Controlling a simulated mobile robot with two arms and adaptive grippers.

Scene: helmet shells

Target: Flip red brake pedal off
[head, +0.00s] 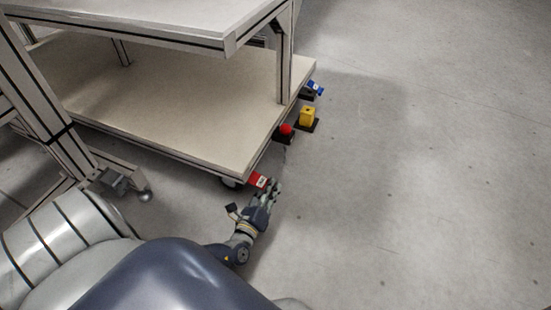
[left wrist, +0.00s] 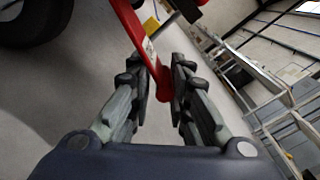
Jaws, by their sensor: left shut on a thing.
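The red brake pedal (head: 258,180) sticks out at the near right corner of the cart's lower shelf, low above the floor. My left gripper (head: 274,187) is at the pedal in the head view. In the left wrist view the red pedal (left wrist: 134,30) comes down from the top, and its end lies between the fingers of my left gripper (left wrist: 160,84). The fingers are closed in on the pedal's end. Part of the pedal is hidden behind the fingers. My right gripper is not in view.
The cart's lower shelf (head: 180,90) is bare. A dark wheel (left wrist: 30,22) is close in the left wrist view. The floor (head: 430,170) to the right is clear.

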